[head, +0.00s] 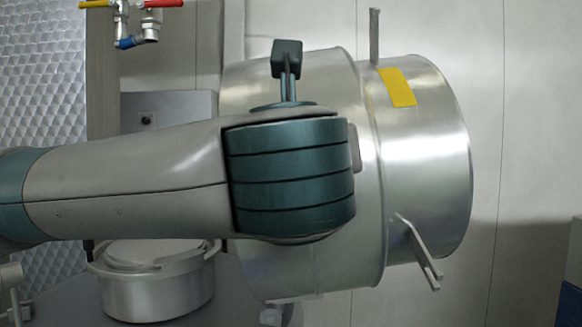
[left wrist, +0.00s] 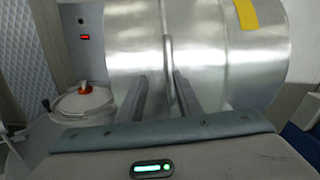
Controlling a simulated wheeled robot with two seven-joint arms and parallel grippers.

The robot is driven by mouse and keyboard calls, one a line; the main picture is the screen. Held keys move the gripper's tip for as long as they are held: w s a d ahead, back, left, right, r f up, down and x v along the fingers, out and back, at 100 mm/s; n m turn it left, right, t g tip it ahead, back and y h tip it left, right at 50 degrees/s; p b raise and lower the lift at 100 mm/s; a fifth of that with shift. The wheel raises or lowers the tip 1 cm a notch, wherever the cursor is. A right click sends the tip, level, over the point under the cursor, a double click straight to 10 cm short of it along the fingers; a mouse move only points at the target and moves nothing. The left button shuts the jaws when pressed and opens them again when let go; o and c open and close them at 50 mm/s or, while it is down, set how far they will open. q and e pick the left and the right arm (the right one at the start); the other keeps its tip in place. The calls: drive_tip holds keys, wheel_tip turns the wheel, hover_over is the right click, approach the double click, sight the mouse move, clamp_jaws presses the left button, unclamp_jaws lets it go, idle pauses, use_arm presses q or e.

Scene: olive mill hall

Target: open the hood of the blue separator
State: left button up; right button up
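The separator shows as a large bare steel drum (head: 430,150) lying on its side, with a yellow label (head: 397,87) on top. The drum also fills the upper wrist view (left wrist: 225,60). No open gap shows in its shell; much of it is behind my left arm. Metal bars stick out at its top (head: 374,35) and lower right (head: 418,255). My left gripper (left wrist: 160,76) is open in front of the drum. A thin metal bar (left wrist: 168,65) stands between its fingers, nearer the right one; contact cannot be told. My right gripper is not in view.
A lidded metal pot (head: 157,290) stands at lower left, below my left arm. A grey control box (head: 165,104) is behind the arm. Red and yellow valves (head: 140,15) hang at upper left. A blue object (head: 570,302) is at the lower right edge.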

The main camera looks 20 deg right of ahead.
use_arm(q)
drive_tip(key=b+v, duration=0.4)
drive_tip(key=v, duration=0.6)
drive_tip(key=shift+d, duration=0.1)
